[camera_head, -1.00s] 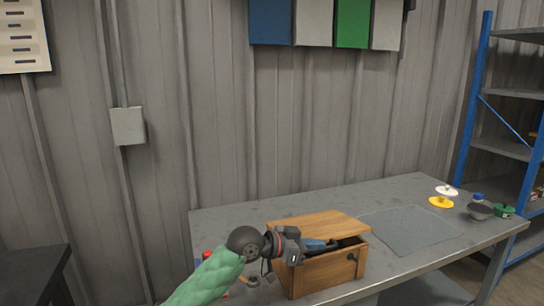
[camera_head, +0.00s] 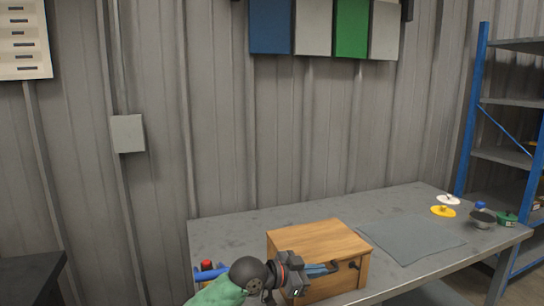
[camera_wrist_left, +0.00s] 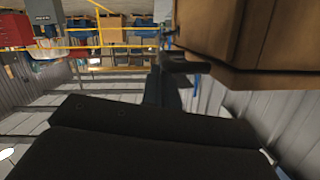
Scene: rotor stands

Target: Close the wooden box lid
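The wooden box (camera_head: 335,285) stands near the front edge of the grey table. Its lid (camera_head: 318,240) lies flat over the top, with no gap visible from the head. A dark knob (camera_head: 352,265) is on the box's front. My left gripper (camera_head: 322,269) is in front of the box, just below the lid's front edge; I cannot tell whether it touches. Its fingers look close together, but their opening is unclear. In the left wrist view the box (camera_wrist_left: 255,40) fills the upper right, with a dark knob-like part (camera_wrist_left: 187,66) beside it. My right gripper is not in view.
A grey mat (camera_head: 410,240) lies right of the box. Yellow (camera_head: 443,211) and white (camera_head: 448,200) discs, a dark bowl (camera_head: 482,219) and a green item (camera_head: 507,219) are at the table's right end. Red and blue items (camera_head: 208,270) are left of the box.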

